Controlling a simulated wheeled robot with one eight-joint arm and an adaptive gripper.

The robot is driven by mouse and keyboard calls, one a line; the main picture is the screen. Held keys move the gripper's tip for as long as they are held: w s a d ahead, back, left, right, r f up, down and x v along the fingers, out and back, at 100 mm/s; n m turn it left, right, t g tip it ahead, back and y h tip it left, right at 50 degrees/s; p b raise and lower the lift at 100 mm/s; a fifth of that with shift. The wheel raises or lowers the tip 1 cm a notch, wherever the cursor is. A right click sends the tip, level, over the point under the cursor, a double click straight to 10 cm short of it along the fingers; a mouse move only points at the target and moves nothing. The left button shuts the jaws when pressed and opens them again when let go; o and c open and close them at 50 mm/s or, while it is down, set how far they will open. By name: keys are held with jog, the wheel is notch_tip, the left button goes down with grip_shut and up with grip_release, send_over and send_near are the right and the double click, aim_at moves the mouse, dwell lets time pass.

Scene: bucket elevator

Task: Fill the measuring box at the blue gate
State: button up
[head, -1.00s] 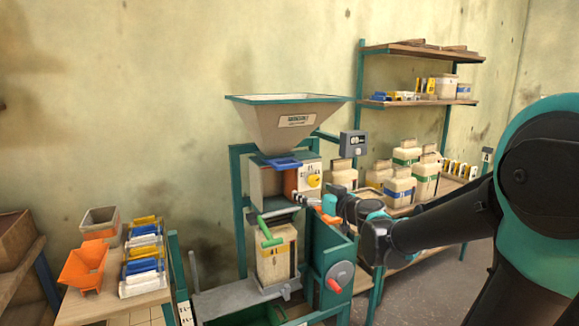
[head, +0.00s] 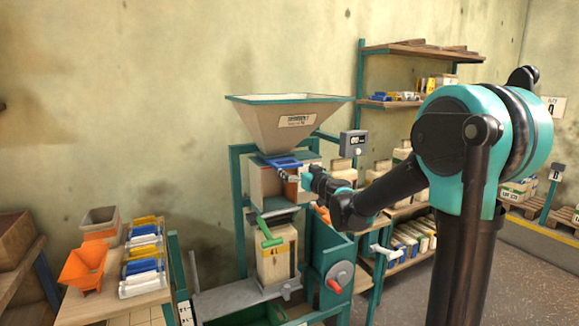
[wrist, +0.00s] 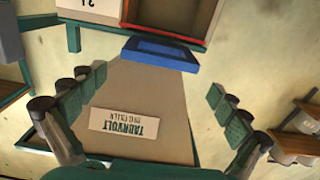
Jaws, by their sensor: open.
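The blue gate (head: 284,162) sits under the funnel-shaped hopper (head: 288,122), above the boxy housing (head: 264,186) that appears to be the measuring box. In the wrist view the blue gate (wrist: 160,53) shows upside down, with the hopper's label (wrist: 124,122) below it and a red-edged box (wrist: 190,15) above it. My gripper (wrist: 158,85) is open, with its fingers apart on either side of the hopper neck and the gate beyond the tips. In the head view my gripper (head: 298,181) is just right of the gate and hides part of the housing.

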aim_at(290, 165)
jog(key=x, duration=0.6)
jog(key=c, duration=1.3)
jog(key=shift+v, duration=2.4)
jog(key=shift+c, duration=0.2)
jog(key=o, duration=1.3)
jog(key=shift+o, duration=0.2)
